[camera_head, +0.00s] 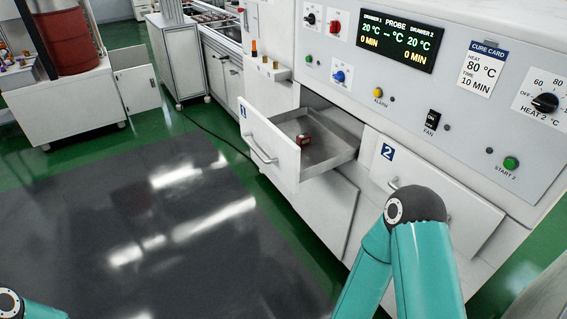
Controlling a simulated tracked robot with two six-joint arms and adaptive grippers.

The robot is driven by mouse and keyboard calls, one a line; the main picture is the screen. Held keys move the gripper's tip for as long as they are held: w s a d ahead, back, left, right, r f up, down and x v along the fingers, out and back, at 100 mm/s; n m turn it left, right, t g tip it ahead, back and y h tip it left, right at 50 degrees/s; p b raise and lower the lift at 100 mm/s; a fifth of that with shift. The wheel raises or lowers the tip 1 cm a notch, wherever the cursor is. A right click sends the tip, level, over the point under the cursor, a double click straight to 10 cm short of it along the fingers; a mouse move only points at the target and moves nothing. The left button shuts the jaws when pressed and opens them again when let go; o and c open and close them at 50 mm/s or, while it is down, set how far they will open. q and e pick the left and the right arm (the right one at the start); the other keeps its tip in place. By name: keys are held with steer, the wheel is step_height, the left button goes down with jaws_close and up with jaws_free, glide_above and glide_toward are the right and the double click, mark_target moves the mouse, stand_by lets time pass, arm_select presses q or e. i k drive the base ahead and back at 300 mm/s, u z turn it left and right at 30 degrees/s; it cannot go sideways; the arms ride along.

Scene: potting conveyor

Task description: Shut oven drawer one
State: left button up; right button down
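Oven drawer one (270,153) is pulled out from the white oven cabinet, left of drawer two. Its white front carries a blue "1" label and a bar handle (260,149). A small dark red block-like part (302,141) sits inside on the metal tray floor (330,147). Drawer two (432,190) looks shut, partly hidden behind my teal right arm. Only a small piece of my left arm shows at the bottom left corner. Neither gripper is in view.
The control panel (400,52) above the drawers has a display, knobs and buttons. A dark floor mat (170,230) lies clear in front. A red drum (68,38) stands on a white cabinet at the upper left.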

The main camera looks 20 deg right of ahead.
mark_target(273, 139)
steer(key=i, duration=1)
